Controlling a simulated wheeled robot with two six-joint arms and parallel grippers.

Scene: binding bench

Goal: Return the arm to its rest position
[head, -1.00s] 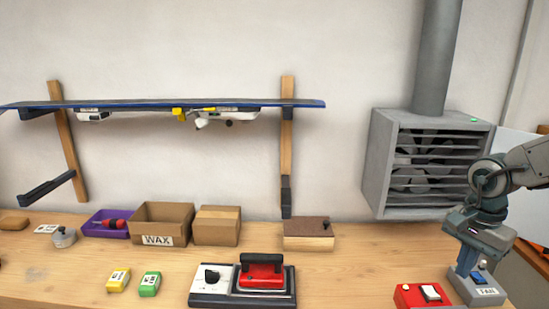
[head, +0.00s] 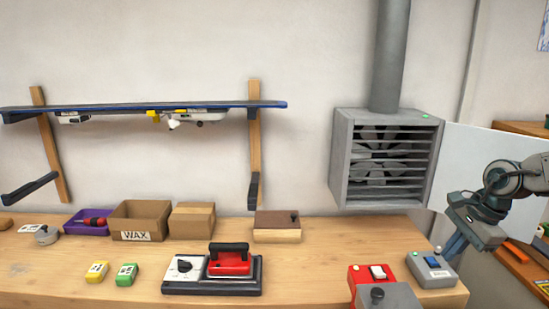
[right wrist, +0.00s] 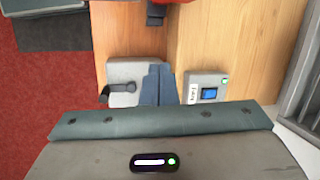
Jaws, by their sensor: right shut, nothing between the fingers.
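My right gripper (head: 455,246) is in the head view at the right, above and to the right of the grey fan switch box (head: 431,270), apart from it. Its two blue-grey fingers are shut together and empty; they also show in the right wrist view (right wrist: 157,84). The fan switch box, with its blue rocker switch, shows right of the fingers in the right wrist view (right wrist: 207,94). My right arm comes in from the right edge. My left gripper is in neither current view.
A grey box with a black knob (head: 390,295) stands at the bench's front right, by a red switch box (head: 357,276). A waxing iron (head: 229,262) sits on its base mid-bench. A louvred fan unit (head: 388,160) hangs on the wall. A white panel (head: 470,150) stands behind my right arm.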

